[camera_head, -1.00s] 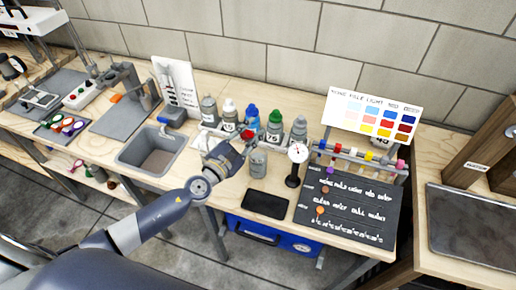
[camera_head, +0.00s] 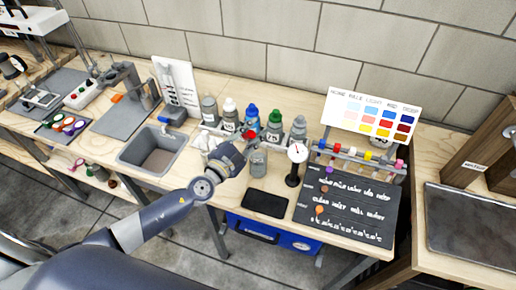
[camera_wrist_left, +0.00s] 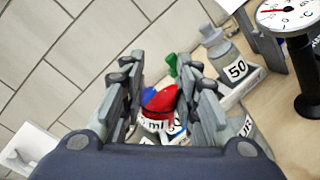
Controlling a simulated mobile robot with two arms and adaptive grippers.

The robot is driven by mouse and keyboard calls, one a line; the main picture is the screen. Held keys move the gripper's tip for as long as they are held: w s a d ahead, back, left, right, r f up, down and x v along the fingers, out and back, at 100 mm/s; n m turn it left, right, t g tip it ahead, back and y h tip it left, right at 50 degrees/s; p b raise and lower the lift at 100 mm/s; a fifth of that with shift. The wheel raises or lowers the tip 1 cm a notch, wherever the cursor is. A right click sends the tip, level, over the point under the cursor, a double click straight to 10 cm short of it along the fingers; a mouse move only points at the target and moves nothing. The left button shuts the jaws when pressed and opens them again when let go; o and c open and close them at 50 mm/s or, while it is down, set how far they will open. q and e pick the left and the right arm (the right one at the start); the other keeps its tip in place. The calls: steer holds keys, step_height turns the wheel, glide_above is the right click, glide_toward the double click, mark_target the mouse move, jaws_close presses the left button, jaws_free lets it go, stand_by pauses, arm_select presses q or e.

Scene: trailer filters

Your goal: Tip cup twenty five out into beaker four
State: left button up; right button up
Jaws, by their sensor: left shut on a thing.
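My left gripper (camera_wrist_left: 158,110) is shut on a small cup (camera_wrist_left: 160,104), red with a white band printed "ml"; I take it to be cup twenty five, though its number is not readable. In the head view, the left gripper (camera_head: 240,146) holds the red-topped cup (camera_head: 249,134) above and slightly left of a grey container (camera_head: 258,167), apparently beaker four. Its label ends in "UR" in the wrist view, where this beaker (camera_wrist_left: 244,126) stands to the right of the fingers, partly hidden. The cup looks tilted; whether anything flows is not visible. My right gripper is not in view.
Several capped bottles (camera_head: 273,130) stand behind the gripper. A dial thermometer on a stand (camera_head: 296,155) is close on the right. A black pad (camera_head: 265,204) lies in front, a dark chart board (camera_head: 345,207) to its right. A sink (camera_head: 158,152) is on the left.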

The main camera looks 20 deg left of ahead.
arm_select(q)
steer(key=shift+s+d+r, duration=0.1)
steer(key=shift+r, duration=0.05)
steer(key=shift+f+m, duration=0.3)
steer(key=shift+m, duration=0.1)
steer(key=shift+s+d+f, duration=0.1)
steer(key=shift+f+m, duration=0.25)
steer(key=shift+m, duration=0.35)
steer(key=shift+m, duration=0.3)
stand_by(0.4)
steer(key=shift+d+r, duration=0.1)
stand_by(0.4)
steer(key=shift+m+p, duration=0.35)
steer(key=shift+m, duration=0.25)
stand_by(0.4)
